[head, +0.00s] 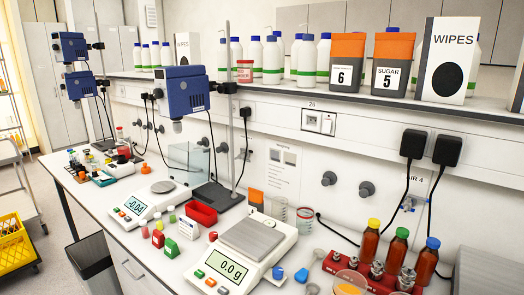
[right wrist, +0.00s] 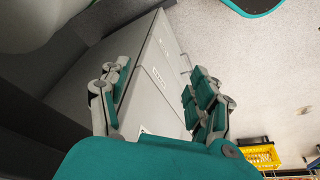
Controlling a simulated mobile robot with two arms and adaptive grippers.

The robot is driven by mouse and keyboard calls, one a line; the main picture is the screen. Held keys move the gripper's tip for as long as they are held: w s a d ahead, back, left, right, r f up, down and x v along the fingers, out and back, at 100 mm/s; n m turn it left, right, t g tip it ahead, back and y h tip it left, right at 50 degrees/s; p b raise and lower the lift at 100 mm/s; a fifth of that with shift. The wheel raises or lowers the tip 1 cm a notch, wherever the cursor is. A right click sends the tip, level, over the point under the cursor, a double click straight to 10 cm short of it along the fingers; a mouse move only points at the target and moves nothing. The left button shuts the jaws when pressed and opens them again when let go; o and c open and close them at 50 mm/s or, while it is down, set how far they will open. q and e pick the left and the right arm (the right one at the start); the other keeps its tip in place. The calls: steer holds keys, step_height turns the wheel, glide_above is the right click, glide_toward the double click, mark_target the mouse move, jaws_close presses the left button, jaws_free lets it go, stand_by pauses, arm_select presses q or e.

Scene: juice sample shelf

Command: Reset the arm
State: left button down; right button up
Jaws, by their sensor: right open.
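My right gripper (right wrist: 155,100) shows in the right wrist view, with teal pads on grey linkages. Its two fingers are wide apart with nothing between them. Behind the fingers are a grey cabinet front (right wrist: 150,75) and the light speckled floor (right wrist: 265,75). Neither gripper shows in the head view, and my left gripper is in no view.
The bench (head: 135,245) holds two balances, a larger one (head: 252,238) and a smaller one (head: 165,188), blue stirrers on stands (head: 184,90), and brown bottles (head: 396,250). A shelf above holds white bottles and boxes. A yellow crate (head: 14,243) and grey bin (head: 92,258) stand left.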

steer(key=s+d+f+g+b, duration=0.1)
steer(key=s+f+b, duration=0.35)
steer(key=f, duration=1.25)
steer(key=s+d+f+g+b, duration=0.1)
steer(key=s+f, duration=0.6)
steer(key=f, duration=0.9)
steer(key=s+d+f+b, duration=0.1)
steer(key=s+f, duration=0.5)
steer(key=s, duration=0.2)
steer(key=shift+s+d+f+b, duration=0.15)
steer(key=shift+s+f+b, duration=0.05)
steer(key=shift+b, duration=0.2)
